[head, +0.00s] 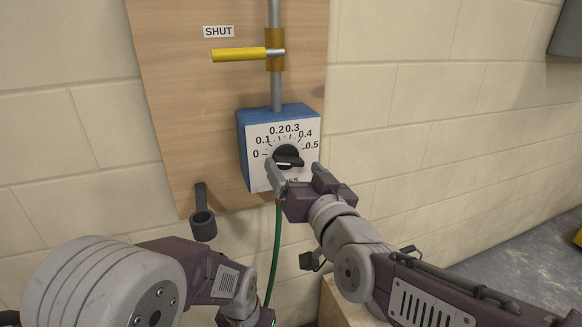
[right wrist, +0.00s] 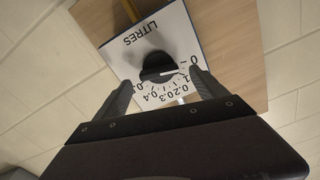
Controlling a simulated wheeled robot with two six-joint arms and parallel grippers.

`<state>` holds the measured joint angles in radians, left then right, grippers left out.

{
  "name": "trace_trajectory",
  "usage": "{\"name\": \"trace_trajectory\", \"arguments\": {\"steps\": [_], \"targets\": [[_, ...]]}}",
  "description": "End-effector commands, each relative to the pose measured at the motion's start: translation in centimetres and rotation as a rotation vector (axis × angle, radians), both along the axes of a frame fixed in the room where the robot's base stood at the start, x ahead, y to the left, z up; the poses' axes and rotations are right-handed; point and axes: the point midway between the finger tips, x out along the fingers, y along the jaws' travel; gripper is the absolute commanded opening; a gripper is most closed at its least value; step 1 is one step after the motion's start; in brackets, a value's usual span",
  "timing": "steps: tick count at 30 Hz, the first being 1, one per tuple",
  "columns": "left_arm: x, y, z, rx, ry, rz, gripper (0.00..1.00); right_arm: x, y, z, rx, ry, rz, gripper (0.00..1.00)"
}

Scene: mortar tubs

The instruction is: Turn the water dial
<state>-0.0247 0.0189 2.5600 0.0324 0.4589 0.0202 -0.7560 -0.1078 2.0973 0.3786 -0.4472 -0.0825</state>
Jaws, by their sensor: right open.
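The water dial is a black knob (head: 289,152) on the white face (head: 259,176) of a blue box (head: 243,150). Its scale runs from 0 at left to 0.5 at right. My right gripper (head: 295,166) is open just in front of the dial, a finger to each side of its lower part. In the right wrist view the knob (right wrist: 155,63) shows between the fingertips, with a pale line on it. I cannot tell whether the fingers touch it. The knob's bar lies nearly level; the exact reading is unclear.
A yellow lever (head: 238,55) on the pipe (head: 276,91) above the box points left, under a SHUT label (head: 218,31). A dark ring holder (head: 203,222) hangs from the wooden board (head: 180,120) at lower left. A green hose (head: 276,245) hangs below the box.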

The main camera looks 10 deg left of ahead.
Motion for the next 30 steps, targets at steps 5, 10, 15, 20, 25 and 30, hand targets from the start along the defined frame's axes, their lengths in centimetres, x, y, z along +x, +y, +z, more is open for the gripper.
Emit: {"name": "trace_trajectory", "arguments": {"steps": [5,10,15,20,25,30], "targets": [[0.0,0.0,-0.3,0.000,0.000,0.000,0.36,2.4,1.6,-0.1,-0.001,0.001,-0.001,0.82],[0.0,0.0,-0.3,0.000,0.000,0.000,0.36,3.0,2.0,0.0,0.000,0.000,0.000,0.82],[0.0,0.0,-0.3,0.000,0.000,0.000,0.36,3.0,2.0,0.0,0.000,0.000,0.000,0.82],[0.0,0.0,-0.3,0.000,0.000,0.000,0.36,3.0,2.0,0.0,0.000,0.000,0.000,0.40],[0.0,0.0,-0.3,0.000,0.000,0.000,0.36,3.0,2.0,0.0,0.001,0.001,0.000,0.19],[0.0,0.0,-0.6,0.000,0.000,0.000,0.36,3.0,2.0,-0.1,0.023,0.016,0.000,0.19]]}}
